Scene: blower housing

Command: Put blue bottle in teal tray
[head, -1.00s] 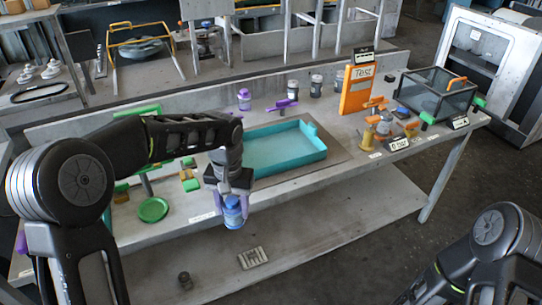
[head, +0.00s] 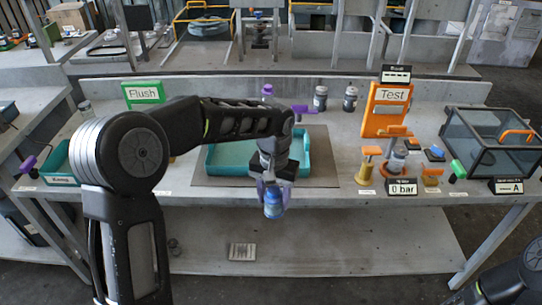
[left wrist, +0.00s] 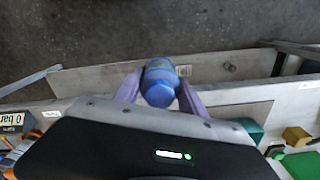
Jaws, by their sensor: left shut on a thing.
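The blue bottle (head: 273,204) is held in my left gripper (head: 270,186), in front of the bench's front edge and above the lower shelf. In the left wrist view the bottle (left wrist: 160,84) sits between the two purple-grey fingers of the gripper (left wrist: 159,92). The teal tray (head: 228,158) lies on the bench behind the gripper. My left arm and gripper cover part of the tray's middle and front; its visible inside looks empty. My right gripper is out of view; only part of my right arm shows at the lower right.
An orange Test stand (head: 385,113) and a glass-walled box (head: 490,140) stand to the right. Dark jars (head: 350,99) stand behind the tray. A green Flush sign (head: 143,92) is at the back left. Another teal bin (head: 62,165) sits at the far left.

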